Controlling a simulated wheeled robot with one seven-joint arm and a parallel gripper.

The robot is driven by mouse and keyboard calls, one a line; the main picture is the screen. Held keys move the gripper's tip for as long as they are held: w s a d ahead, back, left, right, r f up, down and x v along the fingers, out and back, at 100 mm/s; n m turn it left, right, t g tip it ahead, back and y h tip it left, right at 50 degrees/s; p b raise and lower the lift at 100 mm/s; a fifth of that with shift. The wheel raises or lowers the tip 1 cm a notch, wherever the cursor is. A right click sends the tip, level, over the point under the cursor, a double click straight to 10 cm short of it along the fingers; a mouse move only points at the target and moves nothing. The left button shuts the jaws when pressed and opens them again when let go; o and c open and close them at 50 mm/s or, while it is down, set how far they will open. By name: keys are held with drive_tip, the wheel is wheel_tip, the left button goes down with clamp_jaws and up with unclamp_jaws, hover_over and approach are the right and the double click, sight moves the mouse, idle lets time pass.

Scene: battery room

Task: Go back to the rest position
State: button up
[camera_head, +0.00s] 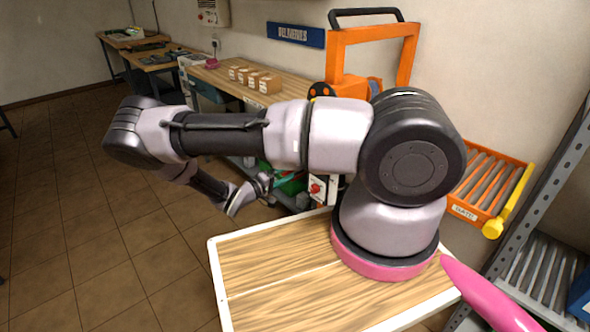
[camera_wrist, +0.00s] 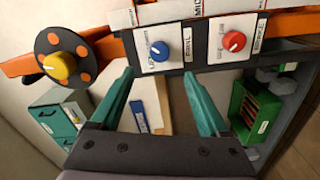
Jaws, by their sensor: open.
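My gripper (camera_wrist: 157,74) is open, with two teal fingers spread apart and nothing between them. In the wrist view its fingertips point toward a dark panel with a blue knob (camera_wrist: 159,51) and a red knob (camera_wrist: 234,41). The fingertips overlap the panel's lower edge in the picture; I cannot tell if they touch it. In the head view my arm reaches left, folds down and turns back, with my gripper (camera_head: 262,187) low behind the forearm, beside the orange-framed machine (camera_head: 341,52). The rest position itself is not marked in either view.
A yellow knob (camera_wrist: 60,66) sits on a black disc left of the panel. A green box (camera_wrist: 250,110) is at right. A wooden bench (camera_head: 226,80) with small boxes runs along the wall. An orange rack (camera_head: 487,182) and grey shelving stand right. The tiled floor (camera_head: 70,200) is clear.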

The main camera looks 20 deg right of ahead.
idle(0.4)
drive_tip(key=s+a+r+m+g+y, duration=0.1)
drive_tip(key=s+r+m+g+y, duration=0.3)
drive_tip(key=r, duration=0.6)
drive_tip(key=s+a+r+g+y, duration=0.1)
drive_tip(key=r+y, duration=0.4)
drive_tip(key=r, duration=0.5)
drive_tip(key=s+a+r+m+g+y, duration=0.1)
drive_tip(key=s+r+m+g+y, duration=0.3)
drive_tip(key=r, duration=0.6)
drive_tip(key=s+r+n+t+y, duration=0.1)
drive_tip(key=s+r+t+y, duration=0.2)
drive_tip(key=r, duration=0.7)
drive_tip(key=s+a+r+n+t+y, duration=0.1)
drive_tip(key=s+r+t+y, duration=0.2)
drive_tip(key=s+r+t, duration=0.4)
drive_tip(key=shift+s+r+n, duration=0.3)
drive_tip(key=shift+s+r, duration=1.35)
drive_tip(key=shift+s, duration=0.25)
